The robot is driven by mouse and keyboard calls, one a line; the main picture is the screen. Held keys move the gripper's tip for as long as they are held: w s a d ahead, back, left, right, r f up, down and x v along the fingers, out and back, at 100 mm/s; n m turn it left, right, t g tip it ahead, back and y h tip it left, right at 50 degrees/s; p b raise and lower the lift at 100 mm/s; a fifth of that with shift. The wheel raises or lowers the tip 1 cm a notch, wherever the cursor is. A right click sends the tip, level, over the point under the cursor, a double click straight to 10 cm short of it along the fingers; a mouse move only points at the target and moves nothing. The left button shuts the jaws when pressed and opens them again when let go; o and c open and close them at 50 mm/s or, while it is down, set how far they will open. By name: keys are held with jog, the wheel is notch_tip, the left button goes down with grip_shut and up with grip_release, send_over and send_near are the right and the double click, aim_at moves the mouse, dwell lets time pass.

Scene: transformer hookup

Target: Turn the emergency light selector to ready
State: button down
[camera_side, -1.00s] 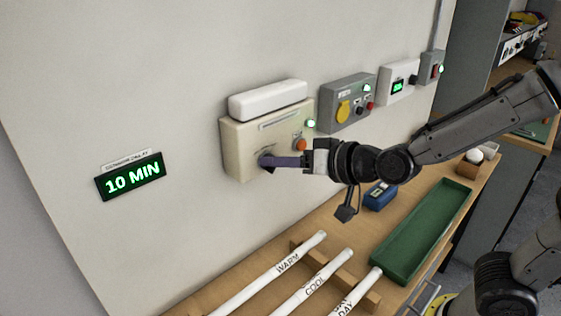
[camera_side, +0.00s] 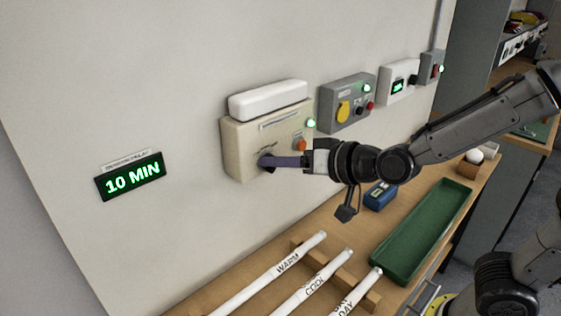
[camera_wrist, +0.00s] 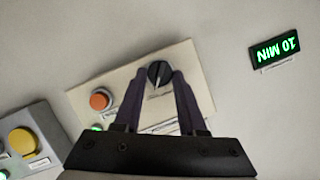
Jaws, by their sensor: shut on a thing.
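The emergency light unit (camera_side: 240,150) is a cream box on the wall with a white lamp bar (camera_side: 268,99) on top. Its selector (camera_wrist: 158,73) is a black knob with a pale pointer line, seen between my fingertips in the wrist view. My gripper (camera_side: 268,162) reaches it from the right in the side view, its purple fingers shut on the knob, which they partly hide there. An orange button (camera_wrist: 100,99) and a lit green lamp (camera_side: 311,123) are on the same unit. The position labels are too small to read.
A green display (camera_side: 132,181) reading 10 MIN is on the wall to the left. A grey box (camera_side: 346,103) with a yellow knob is to the right. Below, the bench holds white tubes (camera_side: 290,262), a green tray (camera_side: 420,235) and a blue device (camera_side: 380,196).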

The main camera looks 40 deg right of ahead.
dwell(0.4)
jog(key=shift+c, duration=2.3)
grip_release()
jog(key=v, duration=1.3)
jog(key=shift+s+r, duration=0.2)
jog(key=shift+s, duration=0.15)
